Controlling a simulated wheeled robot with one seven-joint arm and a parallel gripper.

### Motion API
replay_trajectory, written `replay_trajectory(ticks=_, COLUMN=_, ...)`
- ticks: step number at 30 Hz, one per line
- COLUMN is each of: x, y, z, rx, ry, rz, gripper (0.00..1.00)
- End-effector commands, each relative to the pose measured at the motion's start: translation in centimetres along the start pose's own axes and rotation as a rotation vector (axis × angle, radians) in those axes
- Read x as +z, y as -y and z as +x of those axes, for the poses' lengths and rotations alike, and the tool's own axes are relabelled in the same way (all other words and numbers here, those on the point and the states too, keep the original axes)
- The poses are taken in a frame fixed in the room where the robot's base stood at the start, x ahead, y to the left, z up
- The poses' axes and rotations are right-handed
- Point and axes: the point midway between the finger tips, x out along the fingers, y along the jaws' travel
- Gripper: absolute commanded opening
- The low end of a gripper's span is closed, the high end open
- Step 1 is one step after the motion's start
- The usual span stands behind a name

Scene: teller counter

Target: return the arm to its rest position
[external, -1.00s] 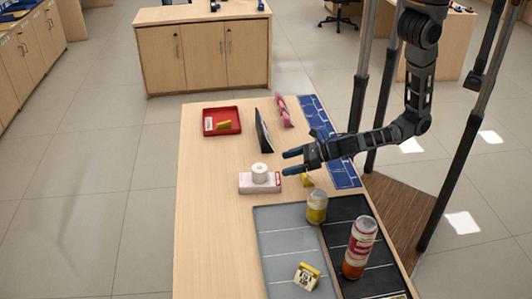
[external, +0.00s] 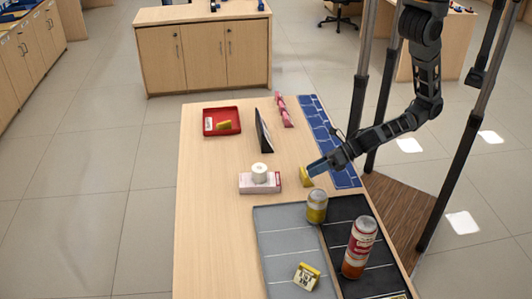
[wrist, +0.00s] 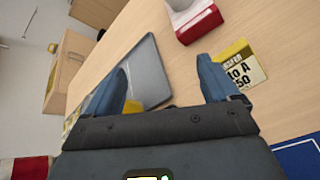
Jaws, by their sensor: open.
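My gripper (external: 318,167) is above the teller counter (external: 215,240), near its right side. Its blue fingers are apart with nothing between them, as the wrist view (wrist: 165,85) also shows. A small yellow block (external: 305,177) stands on the counter just beside and below the fingertips in the external view. In the wrist view a yellow and white printed card or block (wrist: 240,65) is just right of the right finger; I cannot tell whether they touch.
A white roll on a pink box (external: 260,183), a dark upright panel (external: 263,131) and a red tray (external: 221,120) are to the left.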

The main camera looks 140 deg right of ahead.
Motion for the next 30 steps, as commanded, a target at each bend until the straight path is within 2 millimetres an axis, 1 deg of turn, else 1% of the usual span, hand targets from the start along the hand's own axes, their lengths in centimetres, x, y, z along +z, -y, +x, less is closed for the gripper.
replay_trajectory(ticks=1, x=-1.0, y=-0.2, z=-2.4, rx=0.041, ry=-0.048, rz=0.116, gripper=0.88)
replay_trajectory(ticks=4, x=-2.5, y=-0.7, z=-6.4, rx=0.109, ry=-0.144, rz=0.384, gripper=0.88)
replay_trajectory(ticks=8, x=-3.4, y=-1.4, z=-12.0, rx=0.161, ry=-0.289, rz=0.754, gripper=0.88)
replay_trajectory(ticks=9, x=-3.4, y=-1.6, z=-13.7, rx=0.167, ry=-0.336, rz=0.869, gripper=0.88)
replay_trajectory(ticks=11, x=-3.2, y=-1.9, z=-16.3, rx=0.168, ry=-0.407, rz=1.041, gripper=0.88)
replay_trajectory(ticks=12, x=-2.9, y=-2.1, z=-17.9, rx=0.162, ry=-0.454, rz=1.157, gripper=0.88)
replay_trajectory(ticks=14, x=-2.3, y=-2.4, z=-20.4, rx=0.146, ry=-0.525, rz=1.33, gripper=0.88)
replay_trajectory(ticks=15, x=-1.8, y=-2.5, z=-22.0, rx=0.129, ry=-0.572, rz=1.444, gripper=0.88)
replay_trajectory(ticks=18, x=-0.1, y=-3.0, z=-25.4, rx=0.078, ry=-0.675, rz=1.709, gripper=0.88)
replay_trajectory(ticks=21, x=1.4, y=-3.4, z=-27.9, rx=0.021, ry=-0.754, rz=1.923, gripper=0.88)
replay_trajectory(ticks=24, x=2.7, y=-3.6, z=-29.4, rx=-0.023, ry=-0.806, rz=2.069, gripper=0.88)
replay_trajectory(ticks=26, x=3.0, y=-3.7, z=-29.8, rx=-0.036, ry=-0.819, rz=2.109, gripper=0.88)
replay_trajectory(ticks=30, x=3.0, y=-3.7, z=-29.8, rx=-0.036, ry=-0.819, rz=2.109, gripper=0.88)
